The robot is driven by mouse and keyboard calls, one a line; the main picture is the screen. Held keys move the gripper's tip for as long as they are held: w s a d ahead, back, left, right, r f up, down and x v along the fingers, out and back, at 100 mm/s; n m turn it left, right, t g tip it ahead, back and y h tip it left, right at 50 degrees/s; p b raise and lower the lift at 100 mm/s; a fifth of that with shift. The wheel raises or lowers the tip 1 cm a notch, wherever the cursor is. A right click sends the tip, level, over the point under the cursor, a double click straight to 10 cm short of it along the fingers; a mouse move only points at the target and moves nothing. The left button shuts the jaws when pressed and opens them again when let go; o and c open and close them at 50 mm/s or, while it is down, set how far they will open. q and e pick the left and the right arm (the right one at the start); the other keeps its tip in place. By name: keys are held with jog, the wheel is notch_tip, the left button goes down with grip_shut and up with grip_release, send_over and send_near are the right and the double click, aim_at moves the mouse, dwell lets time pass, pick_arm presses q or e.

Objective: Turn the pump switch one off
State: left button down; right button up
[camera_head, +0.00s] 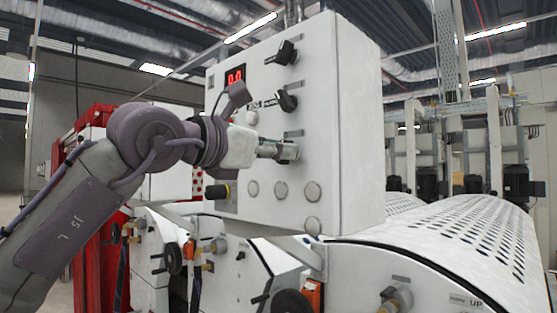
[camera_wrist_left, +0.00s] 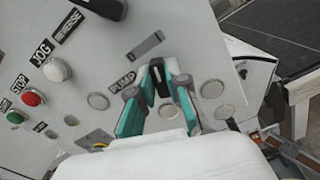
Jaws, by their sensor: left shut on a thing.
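The pump switch (camera_wrist_left: 160,78) is a black rotary knob on the light grey control panel (camera_head: 230,165); a "PUMP" label (camera_wrist_left: 122,82) is beside it in the wrist view. My left gripper (camera_head: 286,150) is at the panel face, and in the wrist view its teal fingers (camera_wrist_left: 159,96) stand on either side of the knob, shut on it. In the head view the gripper hides the knob. My right gripper is in neither view.
Two other black knobs (camera_head: 285,53) (camera_head: 287,101) and a red display (camera_head: 235,76) are above the gripper. Round blank caps (camera_head: 281,190) lie below. A white JOG button (camera_wrist_left: 57,70) and red STOP button (camera_wrist_left: 33,97) are nearby. A perforated roller cover (camera_head: 470,235) extends right.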

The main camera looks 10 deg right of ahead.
pick_arm(q)
jog(key=shift+w+a+n+b, duration=0.1)
jog(key=shift+n+b, duration=3.15)
jog(key=shift+n, duration=1.55)
jog(key=shift+r, duration=0.1)
jog(key=c, duration=1.1)
grip_release()
jog(key=shift+c, duration=0.2)
jog(key=v, duration=1.2)
jog(key=shift+w, duration=0.1)
